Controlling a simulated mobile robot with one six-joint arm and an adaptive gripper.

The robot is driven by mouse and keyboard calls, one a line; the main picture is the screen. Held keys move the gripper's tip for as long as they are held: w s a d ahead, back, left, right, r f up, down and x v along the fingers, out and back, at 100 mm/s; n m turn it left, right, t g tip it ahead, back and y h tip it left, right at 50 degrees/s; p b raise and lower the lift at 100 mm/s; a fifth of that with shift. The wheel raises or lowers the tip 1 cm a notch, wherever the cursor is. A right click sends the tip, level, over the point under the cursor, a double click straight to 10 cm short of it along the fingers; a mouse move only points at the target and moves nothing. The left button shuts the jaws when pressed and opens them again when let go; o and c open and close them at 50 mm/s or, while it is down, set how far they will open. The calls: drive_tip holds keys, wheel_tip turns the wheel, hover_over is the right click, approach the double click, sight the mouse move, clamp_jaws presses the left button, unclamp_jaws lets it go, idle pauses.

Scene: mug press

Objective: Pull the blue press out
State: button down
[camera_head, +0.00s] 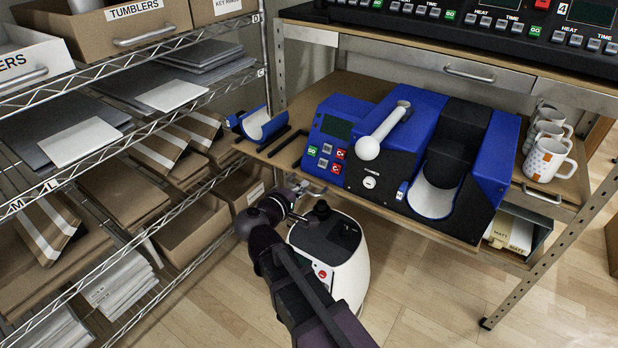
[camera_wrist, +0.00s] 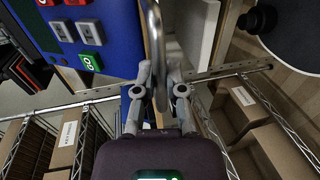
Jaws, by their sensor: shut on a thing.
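The blue press (camera_head: 420,115) stands on a wooden shelf board (camera_head: 300,93) under a counter. It has a white ball lever, a black cradle with a pale lining at its right, and a keypad at its left. Its keypad corner also shows in the wrist view (camera_wrist: 105,25). My gripper (camera_head: 306,189) is at the front left edge of that board, below the keypad. In the wrist view my gripper (camera_wrist: 159,80) has its fingers on a curved metal handle (camera_wrist: 155,45). My own gripper hides part of this handle in the head view.
A second handle (camera_head: 543,194) is at the front right. Several mugs (camera_head: 548,145) stand right of the press, and a loose blue cradle (camera_head: 262,124) lies left of it. A wire rack (camera_head: 140,135) with boxes stands close on the left.

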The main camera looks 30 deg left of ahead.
drive_tip(key=v, duration=0.2)
drive_tip(key=f+v, duration=0.1)
drive_tip(key=v, duration=0.2)
drive_tip(key=shift+s, duration=0.35)
drive_tip(key=c, duration=0.7)
unclamp_jaws()
